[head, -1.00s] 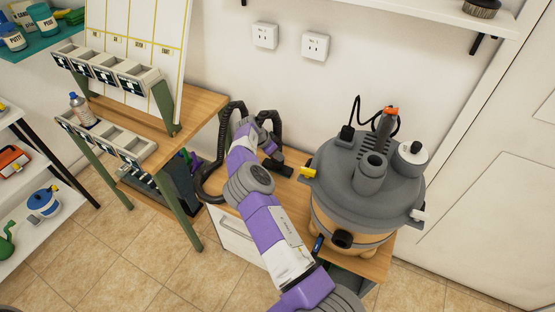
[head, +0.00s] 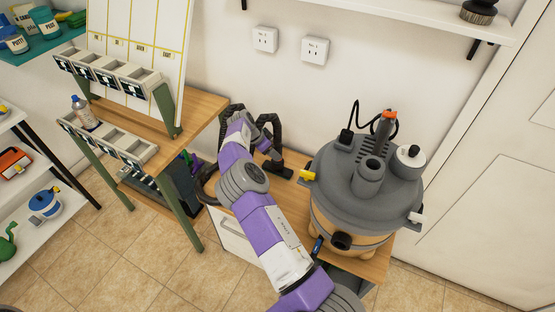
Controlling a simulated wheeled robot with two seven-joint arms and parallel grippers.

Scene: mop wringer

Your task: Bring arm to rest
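My purple and white arm enters at the bottom, right of centre, and reaches up and left over a wooden bench (head: 280,212). I take it to be my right arm. Its gripper (head: 268,151) is small at the far end, near a black hose (head: 210,178) and a dark floor nozzle (head: 279,169). Its fingers are too small and too overlapped to tell open from shut. It is unclear whether the gripper touches the hose. My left gripper is out of view. A grey-topped vacuum cleaner (head: 365,190) stands upright on the bench, right of my arm.
A wooden workstation (head: 200,110) with green legs and several grey bins stands left of the bench. A shelf (head: 440,15) is above right. Two sockets are on the wall behind. Tiled floor (head: 150,250) at the lower left is open.

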